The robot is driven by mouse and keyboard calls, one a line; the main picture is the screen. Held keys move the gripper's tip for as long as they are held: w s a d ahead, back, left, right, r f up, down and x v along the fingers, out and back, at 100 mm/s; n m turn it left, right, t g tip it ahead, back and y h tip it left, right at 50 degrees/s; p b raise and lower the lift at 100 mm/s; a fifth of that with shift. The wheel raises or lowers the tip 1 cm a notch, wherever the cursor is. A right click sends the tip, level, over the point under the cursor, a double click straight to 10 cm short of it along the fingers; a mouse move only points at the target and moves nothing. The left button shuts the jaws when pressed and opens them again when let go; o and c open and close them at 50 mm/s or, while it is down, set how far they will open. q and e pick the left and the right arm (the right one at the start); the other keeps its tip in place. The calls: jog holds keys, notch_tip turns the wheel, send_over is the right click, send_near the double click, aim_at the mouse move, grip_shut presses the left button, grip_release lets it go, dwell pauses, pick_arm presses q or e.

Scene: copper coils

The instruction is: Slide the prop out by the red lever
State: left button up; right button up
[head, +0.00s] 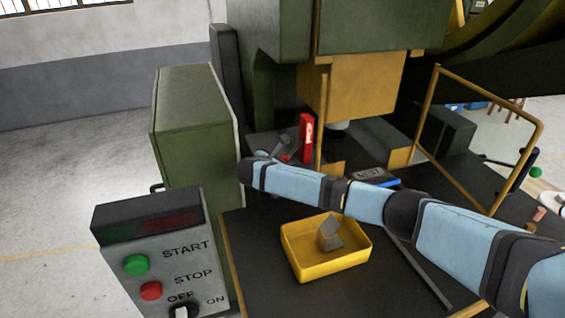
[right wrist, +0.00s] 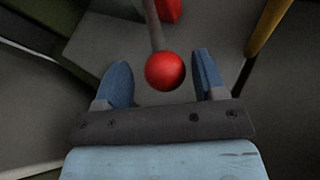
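The red prop (head: 307,138) stands upright on the press bed under the yellow ram, in the head view. In the right wrist view a red ball knob (right wrist: 165,71) ends a grey rod, and part of a red piece (right wrist: 168,10) shows beyond it. My right gripper (right wrist: 160,80) is open, its two blue fingers on either side of the knob with a gap to each. I cannot tell the depth between fingers and knob. In the head view my right arm reaches across from the right and its fingers are hard to make out. My left gripper is not in view.
A yellow tray (head: 299,272) with a grey bent part (head: 329,234) sits on the dark table. A control box (head: 165,255) and green cabinet (head: 195,130) stand left. The yellow ram (head: 365,85) hangs above; a yellow guard rail (head: 489,88) is at right.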

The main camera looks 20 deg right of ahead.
jog(key=shift+s, duration=0.1)
jog(key=shift+s+a+r, duration=0.15)
jog(key=shift+s+a, duration=0.05)
jog(key=shift+a, duration=0.05)
jog(key=b+v, duration=0.1)
jog(key=v, duration=1.2)
jog(key=shift+b, duration=0.4)
